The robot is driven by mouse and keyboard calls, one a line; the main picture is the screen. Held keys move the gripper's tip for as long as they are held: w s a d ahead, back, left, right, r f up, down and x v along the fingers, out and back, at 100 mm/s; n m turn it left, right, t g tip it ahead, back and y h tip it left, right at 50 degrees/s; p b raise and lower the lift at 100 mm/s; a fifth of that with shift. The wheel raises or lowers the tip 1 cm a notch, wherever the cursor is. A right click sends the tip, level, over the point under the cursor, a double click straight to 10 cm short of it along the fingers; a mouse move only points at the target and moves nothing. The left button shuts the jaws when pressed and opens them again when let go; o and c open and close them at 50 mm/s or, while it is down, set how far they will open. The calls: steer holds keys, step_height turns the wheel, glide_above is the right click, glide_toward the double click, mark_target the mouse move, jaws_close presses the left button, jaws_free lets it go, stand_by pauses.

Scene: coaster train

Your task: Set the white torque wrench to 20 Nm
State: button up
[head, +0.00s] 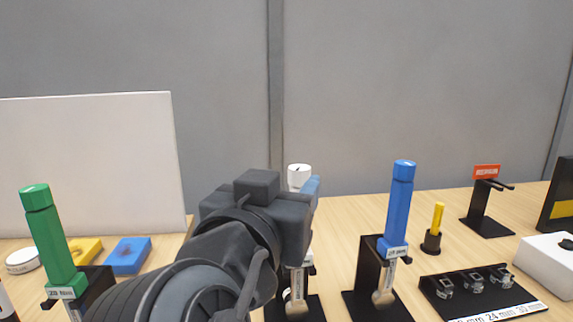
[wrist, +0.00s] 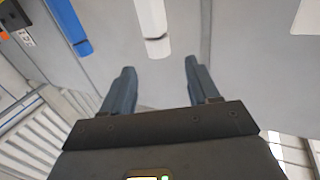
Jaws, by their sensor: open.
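The white torque wrench stands upright behind my arm in the head view; its white cap (head: 299,172) shows above my gripper and its metal head shows below. Most of its handle is hidden. In the wrist view the white handle (wrist: 152,22) points its end towards the gap between my fingers. My gripper (wrist: 159,66) is open and empty, its two fingers apart, with the handle end roughly centred beyond their tips. In the head view a blue-grey finger (head: 312,186) shows beside the white cap. The scale on the white wrench cannot be read.
A blue wrench (head: 398,205) stands on a black stand to the right, a green wrench (head: 47,235) at the left. A black tray (head: 440,306) with sockets, a yellow tool (head: 437,220) and a red-signed stand (head: 487,200) are farther right. A white panel (head: 90,160) stands at the back left.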

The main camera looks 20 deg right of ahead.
mark_target(302, 174)
steer(key=shift+p+x, duration=0.65)
steer(key=shift+x, duration=3.2)
steer(key=c, duration=1)
steer(key=shift+o, duration=0.2)
steer(key=shift+d+n+t+y, duration=0.1)
steer(key=shift+n+t+y, duration=0.6)
steer(key=shift+y, duration=0.1)
steer(key=shift+n+t+y+p, duration=0.25)
steer(key=shift+n+t+y, duration=0.4)
steer(key=shift+n+y, duration=0.5)
steer(key=shift+n+t+y+p, duration=0.2)
steer(key=shift+n+t+y, duration=0.5)
steer(key=shift+y, duration=0.85)
steer(key=o, duration=1)
steer(key=shift+c, duration=0.2)
